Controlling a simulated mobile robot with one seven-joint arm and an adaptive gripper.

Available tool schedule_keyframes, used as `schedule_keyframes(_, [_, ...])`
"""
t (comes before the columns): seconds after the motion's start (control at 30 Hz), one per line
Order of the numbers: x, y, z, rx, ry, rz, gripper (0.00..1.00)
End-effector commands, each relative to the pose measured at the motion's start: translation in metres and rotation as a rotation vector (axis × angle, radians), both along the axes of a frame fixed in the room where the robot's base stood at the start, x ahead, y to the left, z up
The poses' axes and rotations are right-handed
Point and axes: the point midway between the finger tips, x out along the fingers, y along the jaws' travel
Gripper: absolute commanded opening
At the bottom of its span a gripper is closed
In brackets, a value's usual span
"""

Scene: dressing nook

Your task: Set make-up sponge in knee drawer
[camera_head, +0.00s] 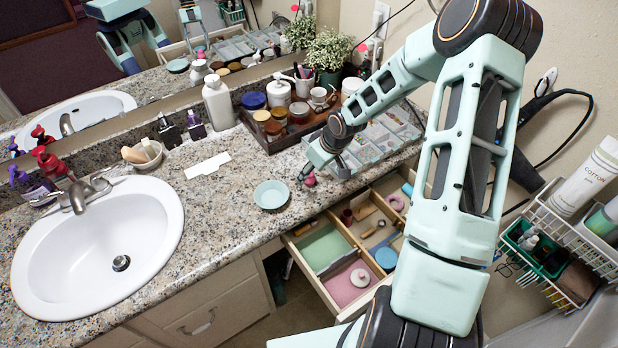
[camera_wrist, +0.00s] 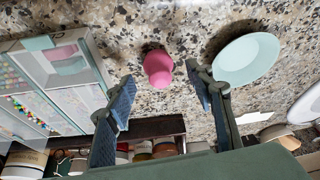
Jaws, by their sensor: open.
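The make-up sponge (camera_head: 310,180) is a small pink, rounded piece on the granite counter near its front edge. In the wrist view the pink sponge (camera_wrist: 158,69) lies ahead, between the two fingers in the picture. My gripper (camera_head: 322,172) is open and low over the counter beside the sponge; it also shows open and empty in the wrist view (camera_wrist: 160,84). The knee drawer (camera_head: 311,279) is pulled open below the counter edge. Its divided inside has green, pink, wooden and blue areas with several small items. My arm hides its right part.
A pale green dish (camera_head: 271,195) stands left of the sponge. A clear divided organiser (camera_head: 372,146) is right of my gripper, with a wooden tray (camera_head: 268,143) of jars behind. The sink (camera_head: 100,250) is at left. A wire rack (camera_head: 572,240) stands at right.

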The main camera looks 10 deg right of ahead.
Motion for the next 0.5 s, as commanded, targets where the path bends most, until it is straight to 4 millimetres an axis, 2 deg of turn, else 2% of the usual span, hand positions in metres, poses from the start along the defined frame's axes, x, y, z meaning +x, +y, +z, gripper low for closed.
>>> schedule_keyframes(0.1, [0.005,0.004,-0.015,0.000,0.001,0.004,0.49])
schedule_keyframes(0.2, [0.007,0.005,-0.022,0.000,0.000,0.001,0.49])
schedule_keyframes(0.43, [0.007,0.005,-0.022,0.000,0.000,0.001,0.49])
schedule_keyframes(0.5, [0.007,0.005,-0.022,0.000,0.000,0.001,0.42])
